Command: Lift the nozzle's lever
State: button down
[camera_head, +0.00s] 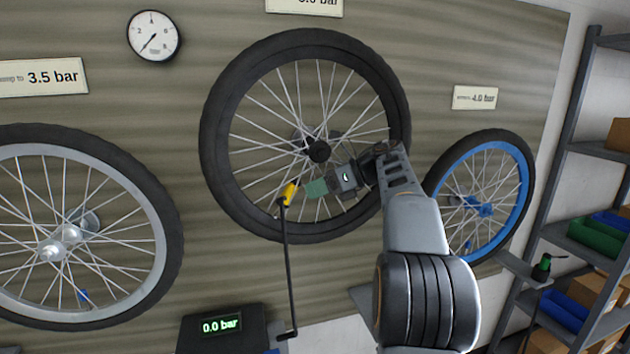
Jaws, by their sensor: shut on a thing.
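The yellow nozzle (290,193) is at the lower part of the middle wheel, near the inner edge of its rim, at the top end of a black hose (287,265). My gripper (308,189), with green fingers, reaches in from the right and its tips are at the nozzle. It is shut on the nozzle. The lever is too small to tell apart from the nozzle's body, and I cannot tell its angle. The valve is not clearly visible. The middle wheel (222,187) has a black tyre and silver spokes.
A pump with a display reading 0.0 bar (221,326) stands below. A grey-rimmed wheel (171,225) is at left and a blue-rimmed wheel (524,180) at right. A round gauge (154,36) hangs top left. Shelves with bins (595,238) stand at far right.

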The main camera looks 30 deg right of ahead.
jog(key=shift+r+g+h+p, duration=0.2)
jog(key=shift+g+h+p, duration=0.2)
jog(key=shift+g+p, duration=0.3)
jog(key=c, duration=1)
grip_release()
jog(key=p+v, duration=0.3)
jog(key=v, duration=1.1)
jog(key=shift+a+f, duration=0.1)
